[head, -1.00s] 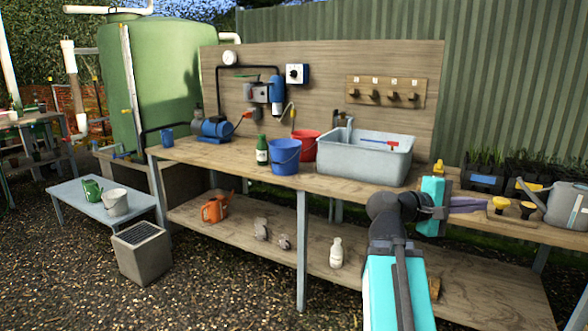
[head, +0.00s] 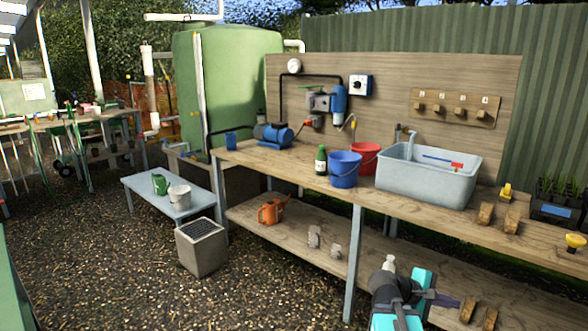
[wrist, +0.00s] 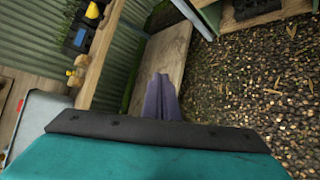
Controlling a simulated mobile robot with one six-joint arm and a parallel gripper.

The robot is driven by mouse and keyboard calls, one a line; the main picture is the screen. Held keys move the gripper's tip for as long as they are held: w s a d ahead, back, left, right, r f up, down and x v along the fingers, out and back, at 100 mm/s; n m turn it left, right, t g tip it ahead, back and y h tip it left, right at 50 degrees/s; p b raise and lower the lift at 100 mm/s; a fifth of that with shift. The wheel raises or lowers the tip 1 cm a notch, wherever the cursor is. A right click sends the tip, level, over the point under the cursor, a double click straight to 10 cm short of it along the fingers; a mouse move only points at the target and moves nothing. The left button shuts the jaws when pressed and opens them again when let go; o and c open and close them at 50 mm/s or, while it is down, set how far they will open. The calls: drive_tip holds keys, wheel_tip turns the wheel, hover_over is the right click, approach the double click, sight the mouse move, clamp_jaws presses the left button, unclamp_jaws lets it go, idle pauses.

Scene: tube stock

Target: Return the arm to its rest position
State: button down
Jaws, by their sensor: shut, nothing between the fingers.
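My gripper (head: 448,300) is low at the bottom right of the head view, in front of the bench's lower shelf. Its purple-grey fingers point right, and the teal arm comes up from the bottom edge. In the wrist view the fingers (wrist: 161,95) are together with nothing between them. Behind them are the wooden shelf board and gravel.
The wooden workbench (head: 285,168) carries a grey basin (head: 425,183), a blue bucket (head: 344,170) and a red bucket (head: 366,158). A white bottle (head: 389,263) stands just behind my arm. Wooden blocks (head: 468,309) lie close to the fingers. Open gravel (head: 130,270) lies left.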

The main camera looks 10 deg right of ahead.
drive_tip(key=s+a+f+n+g+y+p, duration=0.1)
drive_tip(key=s+a+f+y+p, duration=0.15)
drive_tip(key=a+f, duration=0.75)
drive_tip(key=s+a+f+g+y+p, duration=0.15)
drive_tip(key=s+a+f+y, duration=0.35)
drive_tip(key=f, duration=0.8)
drive_tip(key=s+a+f+m+g+y+p, duration=0.1)
drive_tip(key=s+a+f+m+y+p, duration=0.1)
drive_tip(key=s+a+f, duration=0.6)
drive_tip(key=s+a+f+m+g+y+p, duration=0.1)
drive_tip(key=s+a+f+m+g+y, duration=0.1)
drive_tip(key=s+a+f, duration=0.5)
drive_tip(key=s+a+m+y, duration=0.1)
drive_tip(key=s+a+m, duration=0.1)
drive_tip(key=a, duration=0.4)
drive_tip(key=shift+s+a+f+m+p, duration=0.25)
drive_tip(key=shift+s+f+m+p, duration=0.05)
drive_tip(key=shift+f+m+p, duration=0.1)
drive_tip(key=shift+d, duration=0.15)
